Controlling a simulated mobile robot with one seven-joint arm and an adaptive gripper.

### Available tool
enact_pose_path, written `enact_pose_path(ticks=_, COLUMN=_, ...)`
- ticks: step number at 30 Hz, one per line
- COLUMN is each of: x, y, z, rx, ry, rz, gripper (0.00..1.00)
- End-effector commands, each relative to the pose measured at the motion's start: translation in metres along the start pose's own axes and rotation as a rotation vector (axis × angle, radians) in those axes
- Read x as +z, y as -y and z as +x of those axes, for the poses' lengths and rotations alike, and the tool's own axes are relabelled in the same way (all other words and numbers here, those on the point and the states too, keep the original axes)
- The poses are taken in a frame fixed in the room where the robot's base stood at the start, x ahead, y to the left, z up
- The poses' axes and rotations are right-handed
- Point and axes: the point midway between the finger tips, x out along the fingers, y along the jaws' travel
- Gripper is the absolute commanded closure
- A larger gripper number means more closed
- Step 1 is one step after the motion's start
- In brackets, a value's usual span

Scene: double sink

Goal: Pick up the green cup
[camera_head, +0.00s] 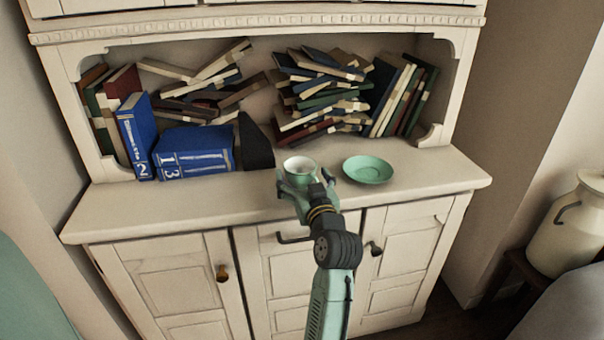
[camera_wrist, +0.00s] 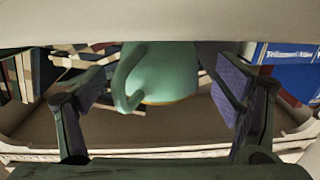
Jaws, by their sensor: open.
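The green cup (camera_head: 299,164) stands on the cabinet's counter, pale inside, in the middle of the head view. My gripper (camera_head: 305,180) reaches it from the front, with its fingers spread at the cup's two sides. In the wrist view the cup (camera_wrist: 168,75) is between the two open fingers of my gripper (camera_wrist: 163,90), its handle showing toward the left finger. The right finger looks very close to the cup's side; I cannot tell whether it touches. The cup's lower front is hidden by my gripper in the head view.
A green saucer (camera_head: 368,170) lies right of the cup. Blue books (camera_head: 193,152) and a dark wedge-shaped object (camera_head: 255,145) stand left of it. Piled books (camera_head: 320,90) fill the shelf behind. The counter (camera_head: 440,176) is clear at its right end and along its front edge.

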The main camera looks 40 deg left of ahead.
Motion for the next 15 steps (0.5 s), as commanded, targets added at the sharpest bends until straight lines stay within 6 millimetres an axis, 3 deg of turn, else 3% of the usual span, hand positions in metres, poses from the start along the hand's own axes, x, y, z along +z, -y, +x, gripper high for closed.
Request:
enact_pose_path(ticks=6, x=-0.001, y=0.000, z=0.024, rx=-0.001, ry=0.000, rz=0.001, gripper=0.16)
enact_pose_path(ticks=13, x=0.000, y=0.000, z=0.025, rx=0.000, ry=0.000, rz=0.000, gripper=0.16)
enact_pose_path(ticks=15, x=0.000, y=-0.001, z=0.025, rx=0.000, ry=0.000, rz=0.000, gripper=0.20)
